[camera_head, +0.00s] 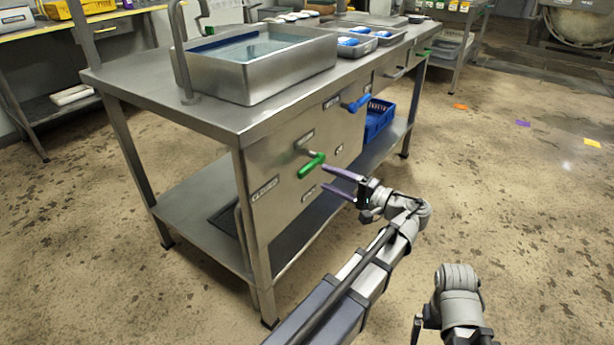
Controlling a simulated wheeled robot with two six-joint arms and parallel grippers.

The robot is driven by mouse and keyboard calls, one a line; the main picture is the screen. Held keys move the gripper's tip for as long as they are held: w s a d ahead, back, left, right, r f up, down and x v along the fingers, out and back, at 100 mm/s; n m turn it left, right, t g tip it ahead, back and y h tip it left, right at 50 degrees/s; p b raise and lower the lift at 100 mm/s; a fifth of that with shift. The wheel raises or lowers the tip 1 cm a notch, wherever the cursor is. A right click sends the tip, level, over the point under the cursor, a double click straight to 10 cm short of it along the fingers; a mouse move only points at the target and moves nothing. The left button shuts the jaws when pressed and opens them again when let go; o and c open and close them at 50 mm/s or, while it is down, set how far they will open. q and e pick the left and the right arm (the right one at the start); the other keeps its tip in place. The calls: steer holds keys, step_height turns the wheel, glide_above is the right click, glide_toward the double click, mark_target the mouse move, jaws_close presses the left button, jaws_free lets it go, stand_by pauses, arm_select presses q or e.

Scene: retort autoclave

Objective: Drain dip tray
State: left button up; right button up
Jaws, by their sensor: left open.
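The dip tray (305,67) is a deep metal basin of clear water on the left end of the steel bench (207,113). A green-handled lever (311,166) sits on the bench's front panel below it, with a small label above. A blue-handled lever (357,103) is higher and further right on the panel. My left gripper (328,179) is open, its two purplish fingers pointing left at the green lever. The fingertips are close to the lever's right side; I cannot tell whether they touch. Part of my right arm shows at bottom right, but its gripper does not.
A tap (181,50) stands over the tray's left end. Smaller trays with blue items (350,43) stand behind it on the bench. A blue crate (378,118) sits on the lower shelf (190,226). The floor to the right is clear apart from coloured markers.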

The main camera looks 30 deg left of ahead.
mark_target(309, 171)
arm_select(q)
steer(key=shift+w+a, duration=0.2)
steer(key=shift+a, duration=1.75)
steer(key=shift+w+a, duration=0.15)
steer(key=shift+a, duration=1.75)
steer(key=shift+c, duration=0.2)
jaws_close()
